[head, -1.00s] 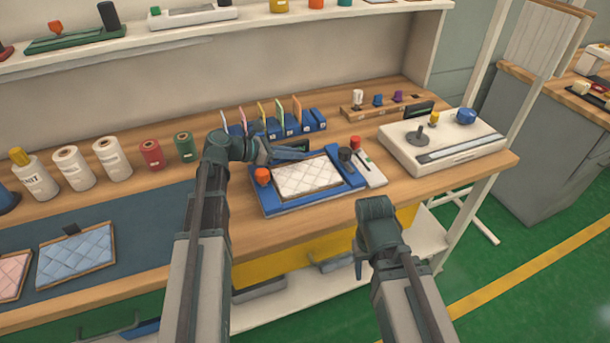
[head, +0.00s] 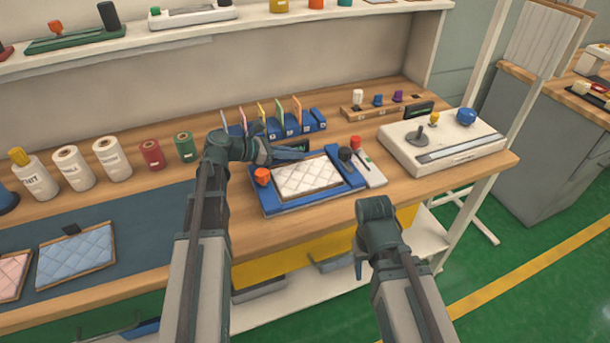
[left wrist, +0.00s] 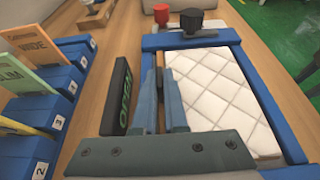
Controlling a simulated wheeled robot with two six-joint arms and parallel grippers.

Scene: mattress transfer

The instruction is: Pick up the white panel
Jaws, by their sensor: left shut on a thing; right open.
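The white quilted panel (head: 312,177) lies in a blue frame (head: 285,206) on the wooden bench. My left gripper (head: 300,154) is at the panel's far edge. In the left wrist view the left fingers (left wrist: 160,85) are close together at the left edge of the white panel (left wrist: 215,90), shut on it; the contact itself is partly hidden by the fingers. The panel looks flat in the frame. My right gripper (head: 359,258) is open and empty, in front of the bench edge, pointing down.
An orange knob (head: 262,176) and a dark knob (head: 345,154) stand at the frame's sides. Blue card holders (head: 290,131) stand behind. A white control box (head: 440,145) is to the right. A blue quilted panel (head: 76,254) and several rolls (head: 73,166) are to the left.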

